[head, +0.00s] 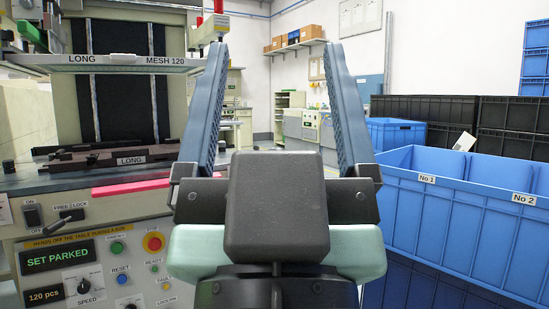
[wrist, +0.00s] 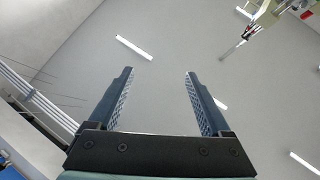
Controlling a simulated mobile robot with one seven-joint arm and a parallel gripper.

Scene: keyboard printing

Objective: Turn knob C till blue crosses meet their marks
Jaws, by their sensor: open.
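My gripper (head: 275,47) stands raised in front of the head camera, fingers apart and pointing up, with nothing between them. In the wrist view my gripper (wrist: 159,73) is also open and empty against a plain grey ceiling. The printing machine (head: 110,206) is at the left of the head view, with a frame labelled LONG and MESH 120 (head: 122,60) above its table. A knob marked SPEED (head: 82,286) is on its panel. I cannot make out a knob labelled C, blue crosses or marks in either view.
The panel carries a FREE/LOCK lever (head: 64,223), a red button (head: 153,242) and a SET PARKED display (head: 58,257). Blue bins (head: 400,200) marked No 1 and No 2 stand at the right, near black crates (head: 500,150). Floor shows behind my gripper, between machine and bins.

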